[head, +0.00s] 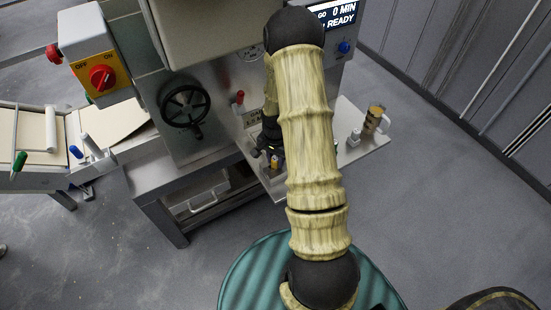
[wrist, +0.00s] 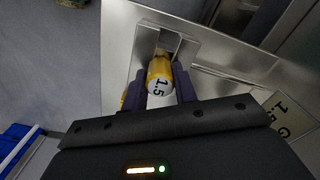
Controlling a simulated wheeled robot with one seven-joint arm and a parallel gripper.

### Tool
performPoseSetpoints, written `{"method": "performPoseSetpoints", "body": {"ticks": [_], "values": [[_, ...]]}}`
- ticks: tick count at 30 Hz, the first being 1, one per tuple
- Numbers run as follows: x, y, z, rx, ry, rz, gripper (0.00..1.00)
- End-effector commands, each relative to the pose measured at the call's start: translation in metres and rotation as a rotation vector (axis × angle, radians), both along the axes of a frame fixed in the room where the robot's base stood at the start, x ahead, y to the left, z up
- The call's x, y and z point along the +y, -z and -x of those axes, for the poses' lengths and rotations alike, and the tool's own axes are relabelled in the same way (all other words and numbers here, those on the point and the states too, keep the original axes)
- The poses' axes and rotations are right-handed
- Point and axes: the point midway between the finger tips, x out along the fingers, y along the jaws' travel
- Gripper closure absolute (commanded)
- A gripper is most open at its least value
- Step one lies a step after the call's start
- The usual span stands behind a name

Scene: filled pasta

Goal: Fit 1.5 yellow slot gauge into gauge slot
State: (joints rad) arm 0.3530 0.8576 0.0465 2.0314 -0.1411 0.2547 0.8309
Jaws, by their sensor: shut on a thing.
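In the wrist view the yellow slot gauge (wrist: 159,68) has a white end face marked 1.5. My gripper (wrist: 161,84) is shut on it, with one dark finger on each side. The gauge's far end points at a small metal channel with raised side walls, the gauge slot (wrist: 181,49). The far end lies at or inside the channel's near opening; I cannot tell how deep. In the head view my gripper (head: 269,143) is low beside the machine, mostly hidden by my arm. A small yellow piece (head: 275,163) shows near it; I cannot tell whether it is the gauge.
A marked plate (wrist: 285,110) lies right of the gripper in the wrist view. In the head view a mug (head: 374,121) and a small pale object (head: 354,138) stand on the metal shelf (head: 368,148). A red knob (head: 239,97) and black handwheel (head: 185,106) are left.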

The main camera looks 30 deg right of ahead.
Motion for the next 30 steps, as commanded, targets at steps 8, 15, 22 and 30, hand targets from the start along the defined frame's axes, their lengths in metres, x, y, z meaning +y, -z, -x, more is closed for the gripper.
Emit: {"method": "performPoseSetpoints", "body": {"ticks": [8,15,22,30], "values": [[0.0002,0.0,0.0,0.0,-0.001,0.0,0.96],[0.0003,0.0012,0.0002,0.001,-0.001,-0.001,0.95],[0.0005,0.0023,0.0004,0.001,-0.002,0.0,0.95],[0.0004,0.0021,0.0003,0.001,-0.001,0.0,0.46]]}}
